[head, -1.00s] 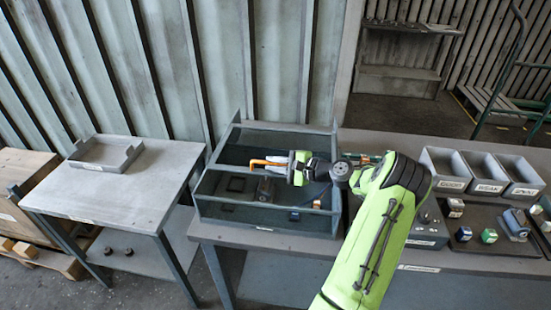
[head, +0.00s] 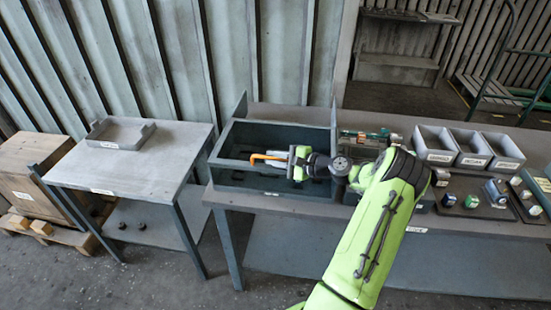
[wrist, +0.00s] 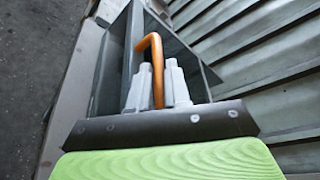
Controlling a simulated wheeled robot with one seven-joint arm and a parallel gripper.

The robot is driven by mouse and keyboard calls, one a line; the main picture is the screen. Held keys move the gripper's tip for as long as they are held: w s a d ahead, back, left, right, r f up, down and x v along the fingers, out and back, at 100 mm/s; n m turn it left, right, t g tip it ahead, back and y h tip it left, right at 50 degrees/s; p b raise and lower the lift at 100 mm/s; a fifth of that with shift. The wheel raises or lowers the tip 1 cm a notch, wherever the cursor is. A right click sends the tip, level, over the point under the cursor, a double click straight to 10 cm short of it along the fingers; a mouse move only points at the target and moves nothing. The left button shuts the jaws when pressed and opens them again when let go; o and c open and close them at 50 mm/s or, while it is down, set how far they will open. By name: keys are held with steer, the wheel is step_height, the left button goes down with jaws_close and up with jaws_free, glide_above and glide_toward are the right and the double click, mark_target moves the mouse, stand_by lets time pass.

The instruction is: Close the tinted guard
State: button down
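My gripper (head: 297,159) is above the housing, reaching left. An orange bent bar (head: 268,158) sticks out past the fingertips over the housing. In the wrist view the bar (wrist: 156,62) runs between my two close-set grey fingers (wrist: 157,88), which are shut on it. Its far end bends left; I cannot tell whether it joins the guard.
Two upright posts stand at the housing's back corners, near the corrugated wall. Grey bins (head: 470,150) and small blocks are on the bench at right. A side table (head: 130,165) with a shallow tray (head: 120,133) is at left, with a floor gap between.

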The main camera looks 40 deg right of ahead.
steer(key=c, duration=1.4)
jaws_free()
steer(key=shift+s+a+f, duration=0.1)
steer(key=shift+a+f, duration=0.05)
steer(key=shift+a, duration=0.05)
steer(key=shift+c, duration=0.2)
steer(key=v, duration=1.6)
